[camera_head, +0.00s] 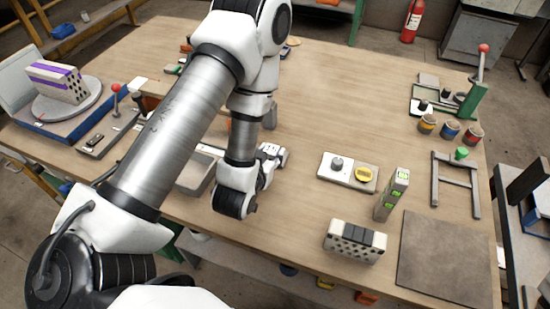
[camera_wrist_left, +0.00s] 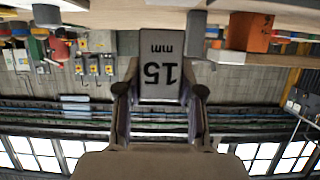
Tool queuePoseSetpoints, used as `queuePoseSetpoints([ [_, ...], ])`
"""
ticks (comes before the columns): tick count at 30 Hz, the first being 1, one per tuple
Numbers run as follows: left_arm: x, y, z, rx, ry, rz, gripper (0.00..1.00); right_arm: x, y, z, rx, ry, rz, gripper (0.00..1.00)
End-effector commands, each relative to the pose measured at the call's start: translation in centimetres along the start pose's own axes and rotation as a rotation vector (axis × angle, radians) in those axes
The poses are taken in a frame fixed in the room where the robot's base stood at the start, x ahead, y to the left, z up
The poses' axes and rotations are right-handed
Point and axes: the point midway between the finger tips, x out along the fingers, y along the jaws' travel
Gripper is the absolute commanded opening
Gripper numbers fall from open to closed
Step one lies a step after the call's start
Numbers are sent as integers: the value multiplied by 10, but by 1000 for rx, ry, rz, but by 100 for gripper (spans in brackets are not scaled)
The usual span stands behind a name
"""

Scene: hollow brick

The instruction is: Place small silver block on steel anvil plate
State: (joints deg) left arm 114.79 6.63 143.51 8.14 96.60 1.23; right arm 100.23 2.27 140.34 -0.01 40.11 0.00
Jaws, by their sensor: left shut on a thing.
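A small silver-grey block (camera_wrist_left: 160,80) marked "15 mm" sits between the fingers of my left gripper (camera_wrist_left: 160,105) in the left wrist view, with the lettering upside down. The gripper is shut on it. In the head view my left gripper (camera_head: 272,154) is over the middle of the table, beside my wrist; the block cannot be made out there. A flat dark grey square plate (camera_head: 445,258) lies at the table's front right corner; I take it for the steel anvil plate. It is bare and well to the right of the gripper. My right gripper is not in view.
Between gripper and plate stand a light base with a knob and yellow disc (camera_head: 347,172), a green-vial level (camera_head: 392,194) and a perforated block (camera_head: 355,241). A grey frame (camera_head: 456,185) and several cans stand behind the plate. The table's far middle is clear.

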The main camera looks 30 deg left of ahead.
Motion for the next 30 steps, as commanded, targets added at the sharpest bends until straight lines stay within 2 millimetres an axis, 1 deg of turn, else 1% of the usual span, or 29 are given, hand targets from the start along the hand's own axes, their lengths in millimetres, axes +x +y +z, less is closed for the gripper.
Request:
queuePoseSetpoints([
  [1, 13, -2, 9, -6, 8, 0, 0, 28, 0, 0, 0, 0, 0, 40],
  [3, 21, -4, 3, -6, 8, 3, 0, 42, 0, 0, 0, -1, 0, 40],
  [4, 28, -6, -6, -7, 7, 1, 0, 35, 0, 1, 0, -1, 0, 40],
  [6, 41, -10, -12, -5, 6, 2, 0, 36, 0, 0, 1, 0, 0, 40],
  [7, 45, -10, -17, -3, 3, 2, 0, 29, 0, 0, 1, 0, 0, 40],
  [11, 60, -14, -22, -1, 2, 3, 0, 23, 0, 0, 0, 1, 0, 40],
  [12, 65, -15, -20, 1, -1, 3, 0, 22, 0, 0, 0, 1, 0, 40],
  [15, 72, -14, 2, 4, -6, 4, 0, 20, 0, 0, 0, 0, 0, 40],
  [18, 76, -14, 11, 3, -2, 4, 0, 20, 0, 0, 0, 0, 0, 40],
  [27, 78, -14, 16, 1, -1, 4, 0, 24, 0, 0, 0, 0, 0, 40],
  [28, 78, -14, 16, 1, -2, 3, 40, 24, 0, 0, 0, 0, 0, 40],
  [30, 77, -14, 15, 1, -2, 4, 62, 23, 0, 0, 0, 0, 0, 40],
])
